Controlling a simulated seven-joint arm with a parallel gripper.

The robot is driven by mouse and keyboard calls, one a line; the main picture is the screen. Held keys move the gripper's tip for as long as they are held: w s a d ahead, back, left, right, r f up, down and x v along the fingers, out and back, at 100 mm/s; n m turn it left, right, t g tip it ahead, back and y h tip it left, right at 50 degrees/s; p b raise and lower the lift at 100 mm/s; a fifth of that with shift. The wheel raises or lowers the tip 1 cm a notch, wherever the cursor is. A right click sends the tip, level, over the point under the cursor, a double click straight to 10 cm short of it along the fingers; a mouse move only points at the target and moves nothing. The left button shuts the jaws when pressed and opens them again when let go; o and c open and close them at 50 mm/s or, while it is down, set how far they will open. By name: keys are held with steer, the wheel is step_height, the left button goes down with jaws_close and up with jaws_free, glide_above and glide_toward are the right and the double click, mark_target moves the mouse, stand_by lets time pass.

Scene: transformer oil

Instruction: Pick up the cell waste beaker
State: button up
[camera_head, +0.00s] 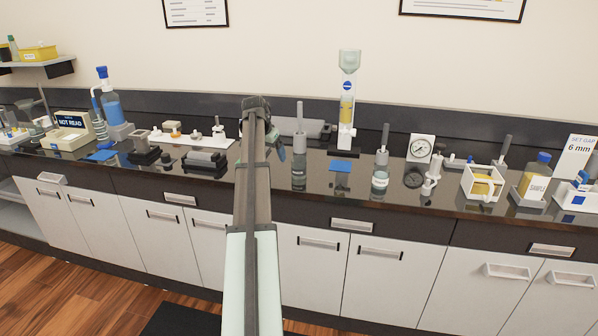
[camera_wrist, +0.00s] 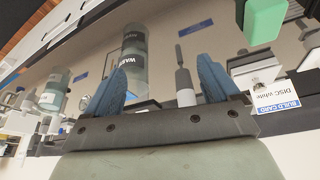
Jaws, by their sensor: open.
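In the wrist view a grey-green transparent cylinder (camera_wrist: 133,48) carries a label starting "WA", the rest unclear; it may be the cell waste beaker. It lies beyond the left finger of my gripper (camera_wrist: 164,68), whose blue fingers are spread apart with nothing held between them.
A grey rod with a wider base (camera_wrist: 184,90) shows between the fingers in the wrist view. A glass jar (camera_wrist: 54,92) shows at its left. On the dark counter stand a tall yellow-filled column (camera_head: 347,105), a round gauge (camera_head: 420,149) and a blue bottle (camera_head: 111,108).

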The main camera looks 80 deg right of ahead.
steer(key=m, duration=0.1)
glide_toward(300, 167)
steer(key=w+d+r, duration=0.1)
steer(key=w+d, duration=0.1)
steer(key=w, duration=0.1)
steer(key=x, duration=0.5)
steer(key=s+x, duration=0.1)
steer(key=x, duration=0.2)
steer(key=shift+g, duration=0.3)
steer(key=shift+s+x, duration=0.2)
steer(key=shift+x, duration=1.1)
steer(key=shift+s+x, duration=0.15)
steer(key=shift+x, duration=1.15)
steer(key=shift+r, duration=0.1)
steer(key=shift+c, duration=0.2)
steer(key=c, duration=1.1)
step_height(300, 167, up, 10)
steer(key=shift+c, duration=0.3)
